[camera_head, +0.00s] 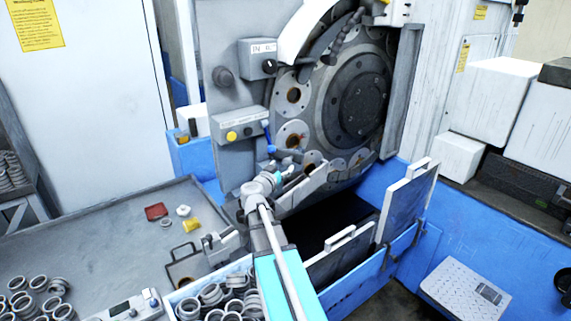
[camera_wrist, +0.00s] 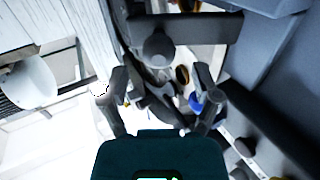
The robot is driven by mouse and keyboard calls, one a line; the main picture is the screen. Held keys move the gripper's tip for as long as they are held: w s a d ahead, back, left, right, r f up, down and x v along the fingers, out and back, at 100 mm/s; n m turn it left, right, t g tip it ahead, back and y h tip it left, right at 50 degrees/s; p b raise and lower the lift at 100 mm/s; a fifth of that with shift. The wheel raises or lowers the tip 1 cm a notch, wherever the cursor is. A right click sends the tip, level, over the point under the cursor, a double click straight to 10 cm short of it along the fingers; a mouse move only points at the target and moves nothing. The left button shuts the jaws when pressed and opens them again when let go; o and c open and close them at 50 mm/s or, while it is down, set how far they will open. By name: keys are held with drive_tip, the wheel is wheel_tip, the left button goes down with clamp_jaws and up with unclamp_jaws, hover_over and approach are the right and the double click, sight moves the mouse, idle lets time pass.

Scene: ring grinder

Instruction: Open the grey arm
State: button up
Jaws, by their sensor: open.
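My gripper (camera_head: 287,168) is in front of the ring grinder's lower left face, below the control boxes. In the wrist view my gripper (camera_wrist: 160,82) has its two dark fingers spread apart, with nothing visibly held between them. A grey bar (camera_head: 308,186) slants up to the right beside my gripper and may be the grey arm; I cannot tell for sure. In the wrist view a grey part with a round knob (camera_wrist: 158,47) shows beyond the fingertips. A blue-tipped lever (camera_head: 268,136) is just above my gripper. Contact with any of these cannot be told.
The round grinder plate (camera_head: 355,100) is behind my gripper. Control boxes (camera_head: 240,125) are at the upper left. Blue housing with upright panels (camera_head: 408,200) stands at the right. A grey table (camera_head: 90,240) with a bin of several metal rings (camera_head: 215,298) lies at the lower left.

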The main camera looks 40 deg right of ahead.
drive_tip(key=v, duration=0.8)
